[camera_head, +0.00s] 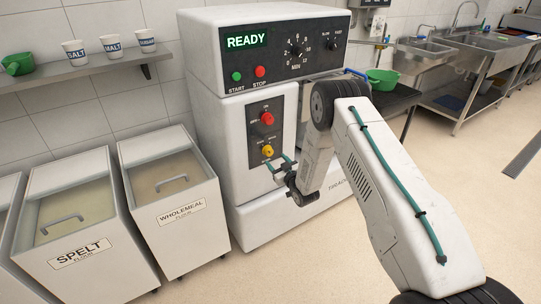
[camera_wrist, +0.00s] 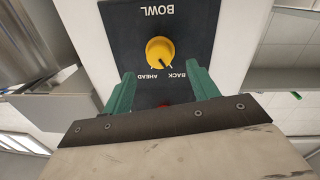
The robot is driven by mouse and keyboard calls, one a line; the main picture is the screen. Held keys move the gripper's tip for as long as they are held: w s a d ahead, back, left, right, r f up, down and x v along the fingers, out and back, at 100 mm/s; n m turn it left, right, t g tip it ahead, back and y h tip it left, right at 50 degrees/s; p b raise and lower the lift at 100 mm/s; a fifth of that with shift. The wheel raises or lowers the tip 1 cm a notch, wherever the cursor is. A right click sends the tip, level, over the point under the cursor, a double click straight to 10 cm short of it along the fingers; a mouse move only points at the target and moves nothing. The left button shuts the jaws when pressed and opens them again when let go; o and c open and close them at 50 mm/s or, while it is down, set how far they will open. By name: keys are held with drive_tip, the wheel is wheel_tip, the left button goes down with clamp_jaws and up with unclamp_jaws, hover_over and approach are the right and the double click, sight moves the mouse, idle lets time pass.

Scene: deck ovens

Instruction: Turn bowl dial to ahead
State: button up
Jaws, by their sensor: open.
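The yellow bowl dial (camera_head: 267,151) is on the dark lower panel of the white mixer, below a red knob (camera_head: 267,118). In the wrist view the yellow dial (camera_wrist: 160,51) appears upside down, with BOWL above it and AHEAD and BACK below it. In the wrist view my gripper (camera_wrist: 162,86) has one finger on each side, with the dial beyond the tips and nothing held.
The mixer's upper panel (camera_head: 284,58) shows READY, with START and STOP buttons and a timer dial. Flour bins (camera_head: 172,240) stand to the left, below a shelf (camera_head: 75,72) with cups. A sink bench (camera_head: 470,60) is at the back right. The right floor is clear.

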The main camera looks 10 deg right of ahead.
sight(270, 153)
drive_tip(key=x, duration=0.6)
drive_tip(key=shift+w, duration=0.1)
drive_tip(key=c, duration=1)
